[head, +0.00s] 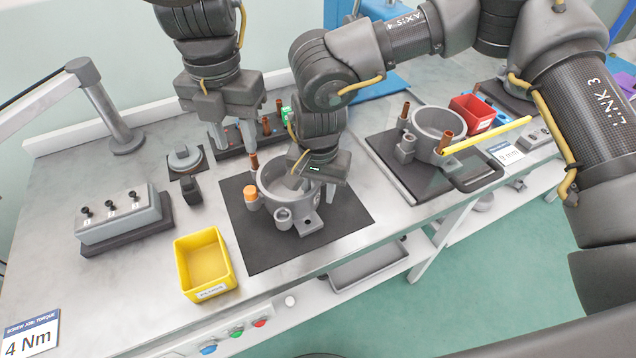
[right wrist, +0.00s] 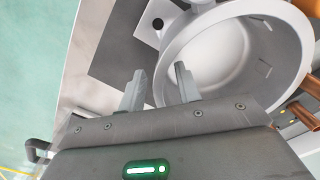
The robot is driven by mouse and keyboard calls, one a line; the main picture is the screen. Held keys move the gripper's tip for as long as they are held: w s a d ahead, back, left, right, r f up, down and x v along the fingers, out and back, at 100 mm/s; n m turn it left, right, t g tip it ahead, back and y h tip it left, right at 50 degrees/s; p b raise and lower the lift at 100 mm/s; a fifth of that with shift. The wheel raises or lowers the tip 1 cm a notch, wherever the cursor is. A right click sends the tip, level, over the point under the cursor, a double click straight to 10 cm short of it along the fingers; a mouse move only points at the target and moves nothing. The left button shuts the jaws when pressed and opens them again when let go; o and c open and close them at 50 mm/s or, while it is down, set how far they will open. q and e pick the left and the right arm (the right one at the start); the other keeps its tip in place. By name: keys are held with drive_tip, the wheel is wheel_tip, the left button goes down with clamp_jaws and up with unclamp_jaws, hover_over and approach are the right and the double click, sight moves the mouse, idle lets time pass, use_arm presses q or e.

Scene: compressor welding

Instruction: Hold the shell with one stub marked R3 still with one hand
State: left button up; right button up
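A grey shell (head: 272,180) stands upright on the dark mat in the middle of the table, with one copper stub (head: 254,161) and an orange cap (head: 250,193) on its side. No R3 mark is readable. My right gripper (head: 300,182) is down at this shell and hides part of its rim. In the right wrist view, the fingers of the right gripper (right wrist: 160,88) are apart, one outside and one inside the wall of the shell (right wrist: 290,60), with gaps visible. My left gripper (head: 232,136) points down, fingers apart, by the rack behind the shell.
Another shell (head: 440,122) with two copper stubs sits on the right mat, near a yellow rod (head: 488,134). A rack (head: 258,134) holds copper pieces. A yellow bin (head: 204,264) stands front left, a red bin (head: 472,112) back right. A grey block with black knobs (head: 118,216) is at left.

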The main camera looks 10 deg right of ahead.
clamp_jaws()
use_arm(q)
drive_tip(key=shift+o, duration=1.2)
drive_tip(key=shift+s+f, duration=0.1)
drive_tip(key=shift+f, duration=0.15)
drive_tip(key=shift+m, duration=5)
